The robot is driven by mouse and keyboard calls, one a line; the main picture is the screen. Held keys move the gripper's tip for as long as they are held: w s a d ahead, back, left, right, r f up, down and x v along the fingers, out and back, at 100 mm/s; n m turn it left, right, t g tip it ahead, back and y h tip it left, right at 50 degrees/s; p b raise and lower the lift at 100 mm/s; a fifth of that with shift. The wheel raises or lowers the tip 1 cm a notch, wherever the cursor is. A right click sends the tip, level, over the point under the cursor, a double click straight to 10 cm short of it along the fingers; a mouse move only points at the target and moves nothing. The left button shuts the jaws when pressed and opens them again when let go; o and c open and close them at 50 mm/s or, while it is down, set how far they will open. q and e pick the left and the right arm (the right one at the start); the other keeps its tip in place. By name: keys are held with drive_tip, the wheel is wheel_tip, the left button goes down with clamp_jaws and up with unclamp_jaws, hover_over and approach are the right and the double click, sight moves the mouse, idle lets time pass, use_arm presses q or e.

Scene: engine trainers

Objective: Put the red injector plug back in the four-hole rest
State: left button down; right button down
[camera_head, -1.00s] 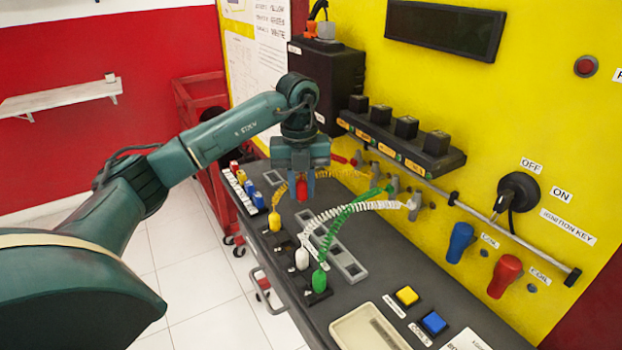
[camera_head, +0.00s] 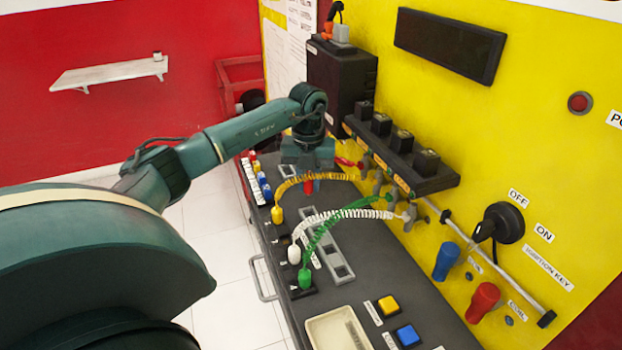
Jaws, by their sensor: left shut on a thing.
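My left gripper (camera_head: 308,171) points down over the far part of the dark bench, shut on the red injector plug (camera_head: 308,187). Only the plug's lower part shows below the fingers; a yellow coiled cable passes close by it. The yellow plug (camera_head: 277,214), white plug (camera_head: 294,254) and green plug (camera_head: 305,278) stand upright in a row along the bench's left side, on dark bases. A grey strip (camera_head: 342,271) with several rectangular openings lies right of them, partly covered by cables. I cannot tell clearly which part is the four-hole rest. My right gripper is out of view.
Yellow, white and green coiled cables (camera_head: 332,215) arch from the plugs to fittings by the yellow panel (camera_head: 540,100). A beige tray (camera_head: 338,330) and yellow and blue buttons (camera_head: 388,306) are at the near end.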

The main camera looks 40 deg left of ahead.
sight(309, 195)
use_arm(q)
drive_tip(key=shift+f+b, duration=0.6)
drive_tip(key=shift+f, duration=0.3)
wheel_tip(309, 195, down, 2)
drive_tip(key=shift+f+b, duration=0.15)
drive_tip(key=shift+b, duration=0.8)
drive_tip(key=shift+f, duration=0.4)
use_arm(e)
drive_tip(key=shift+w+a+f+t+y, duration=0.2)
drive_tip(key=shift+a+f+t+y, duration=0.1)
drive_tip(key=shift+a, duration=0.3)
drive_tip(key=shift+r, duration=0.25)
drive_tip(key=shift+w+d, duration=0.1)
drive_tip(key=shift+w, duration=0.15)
use_arm(q)
drive_tip(key=shift+f+b, duration=0.4)
drive_tip(key=shift+f, duration=0.5)
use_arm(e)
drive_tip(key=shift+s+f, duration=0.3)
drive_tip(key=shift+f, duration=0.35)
